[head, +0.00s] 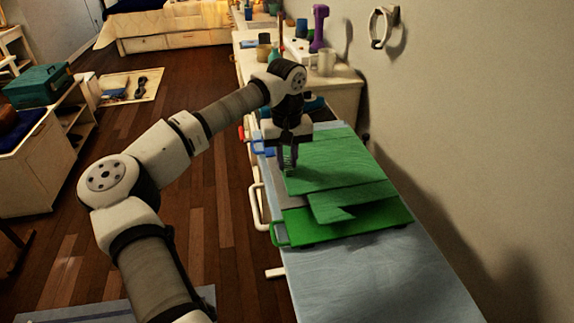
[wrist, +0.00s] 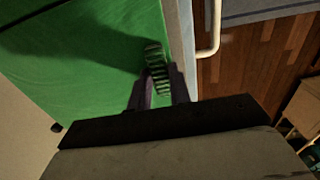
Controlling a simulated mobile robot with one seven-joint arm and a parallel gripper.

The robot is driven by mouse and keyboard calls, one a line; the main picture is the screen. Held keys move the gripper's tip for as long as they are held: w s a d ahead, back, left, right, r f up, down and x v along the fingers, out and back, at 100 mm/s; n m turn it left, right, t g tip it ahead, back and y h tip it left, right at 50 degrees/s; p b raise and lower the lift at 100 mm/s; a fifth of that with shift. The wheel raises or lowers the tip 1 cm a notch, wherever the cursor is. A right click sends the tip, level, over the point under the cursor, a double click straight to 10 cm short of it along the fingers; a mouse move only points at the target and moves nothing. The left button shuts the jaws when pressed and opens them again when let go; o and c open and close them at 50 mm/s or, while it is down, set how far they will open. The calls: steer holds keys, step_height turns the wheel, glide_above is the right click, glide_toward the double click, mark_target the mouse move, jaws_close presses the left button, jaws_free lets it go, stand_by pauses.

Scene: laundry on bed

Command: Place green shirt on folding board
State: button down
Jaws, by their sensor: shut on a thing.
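The green shirt (head: 335,158) is spread out fairly flat on the long surface beside the wall. Its near part overlaps a brighter green flat board with a handle (head: 365,224), which looks like the folding board. Much of this board is hidden under the shirt. My gripper (head: 288,163) is at the shirt's left edge and points down. In the wrist view, my gripper (wrist: 160,88) is shut on a bunched, ridged fold of the shirt (wrist: 95,55). I cannot tell how much of the shirt touches the board.
A pale blue cover (head: 385,280) lies on the near part of the surface. A white counter (head: 345,88) with cups and a purple dumbbell (head: 319,28) stands behind. The wall closes off the right side. Wooden floor (head: 215,185) is open to the left.

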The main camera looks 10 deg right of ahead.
steer(key=shift+f, duration=1.55)
steer(key=c, duration=1.3)
jaws_free()
steer(key=shift+r, duration=0.2)
step_height(320, 180, up, 12)
steer(key=b, duration=0.1)
